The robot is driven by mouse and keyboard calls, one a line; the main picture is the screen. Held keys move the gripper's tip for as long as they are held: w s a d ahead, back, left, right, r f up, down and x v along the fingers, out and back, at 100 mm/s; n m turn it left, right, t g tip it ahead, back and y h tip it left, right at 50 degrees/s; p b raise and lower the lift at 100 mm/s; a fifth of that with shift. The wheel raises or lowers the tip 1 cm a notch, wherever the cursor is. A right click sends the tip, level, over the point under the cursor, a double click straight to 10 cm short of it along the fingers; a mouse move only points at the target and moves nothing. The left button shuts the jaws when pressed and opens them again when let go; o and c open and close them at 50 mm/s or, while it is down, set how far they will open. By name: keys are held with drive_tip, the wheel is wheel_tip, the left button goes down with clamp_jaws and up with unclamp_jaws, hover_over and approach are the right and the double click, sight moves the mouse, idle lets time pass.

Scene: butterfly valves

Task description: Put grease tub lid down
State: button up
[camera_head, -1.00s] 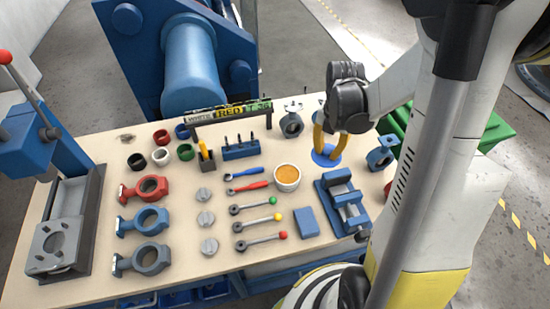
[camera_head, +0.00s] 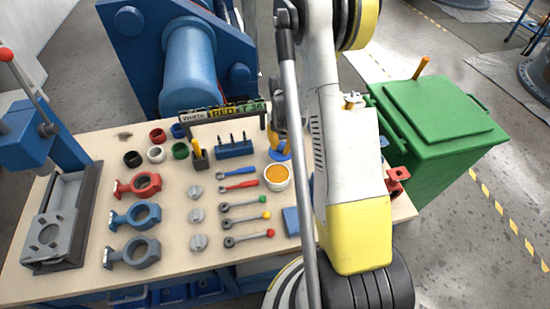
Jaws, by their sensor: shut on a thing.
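The grease tub (camera_head: 277,177) stands open on the bench, a white tub with orange grease showing. The round blue lid (camera_head: 278,156) shows in part just behind the tub, close to its rim. The yellow fingers of my gripper (camera_head: 285,147) are at the lid and shut on it. Most of my gripper is hidden behind my own arm. I cannot tell whether the lid touches the bench top (camera_head: 177,222).
Several wrenches, including one with a red ball end (camera_head: 249,238), lie left of my arm. A green bin (camera_head: 440,125) stands right of the bench. A blue block (camera_head: 291,221) lies in front of the tub. My arm hides the vise area.

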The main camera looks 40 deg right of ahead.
sight(276, 156)
drive_tip(key=shift+w+a+f, duration=0.5)
drive_tip(key=shift+w+f, duration=0.1)
drive_tip(key=shift+w, duration=0.2)
drive_tip(key=shift+f, duration=0.2)
drive_tip(key=shift+f+b, duration=0.8)
drive_tip(key=shift+f, duration=1)
drive_tip(key=o, duration=0.8)
drive_tip(key=shift+f, duration=0.1)
drive_tip(key=shift+o, duration=0.2)
